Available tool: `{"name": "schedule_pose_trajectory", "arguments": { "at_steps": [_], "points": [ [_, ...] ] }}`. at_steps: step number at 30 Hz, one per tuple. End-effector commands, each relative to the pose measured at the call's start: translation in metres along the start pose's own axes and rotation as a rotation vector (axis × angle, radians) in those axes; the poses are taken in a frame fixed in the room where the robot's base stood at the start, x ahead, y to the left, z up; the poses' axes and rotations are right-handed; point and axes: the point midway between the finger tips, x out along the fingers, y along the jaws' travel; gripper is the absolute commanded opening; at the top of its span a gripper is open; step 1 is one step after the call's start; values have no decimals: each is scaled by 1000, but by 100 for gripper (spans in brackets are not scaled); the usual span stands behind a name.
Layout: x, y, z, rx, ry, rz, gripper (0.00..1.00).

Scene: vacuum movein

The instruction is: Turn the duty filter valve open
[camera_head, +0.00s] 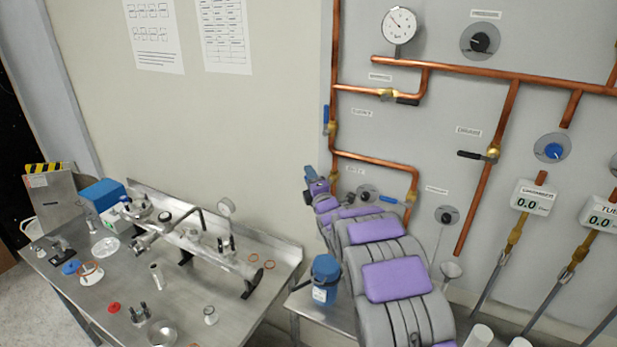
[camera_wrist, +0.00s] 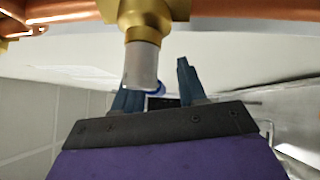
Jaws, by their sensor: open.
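A small brass valve (camera_head: 334,176) sits on the copper pipe beside a small label that seems to read "DUTY", partly hidden by my arm. In the wrist view a brass valve body (camera_wrist: 145,15) with a pale grey stem (camera_wrist: 142,66) hangs at the top centre. My gripper (camera_head: 311,176) is at the wall, just left of the brass valve. In the wrist view my gripper (camera_wrist: 158,82) is open, its blue fingers apart. The stem overlaps the left finger in the picture; I cannot tell whether they touch. The valve's handle is not clear.
A blue-handled valve (camera_head: 328,120) is on the pipe above. A black-handled valve (camera_head: 491,153) is to the right. A steel bench (camera_head: 95,285) with vacuum parts stands left. A blue canister (camera_head: 325,278) stands beside my arm. Copper pipes (camera_head: 455,70) run along the wall.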

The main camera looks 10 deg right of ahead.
Motion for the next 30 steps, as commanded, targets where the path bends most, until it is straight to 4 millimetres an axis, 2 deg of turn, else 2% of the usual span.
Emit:
{"name": "schedule_pose_trajectory", "arguments": {
  "at_steps": [6, 15, 27, 30],
  "points": [
    [10, 2, -3, -3, 0, 4, 41],
    [11, 2, -3, -3, 0, 2, 40],
    [11, 1, -1, -1, -1, 1, 2],
    [11, 0, 0, -1, -2, 0, 0]
  ]
}}
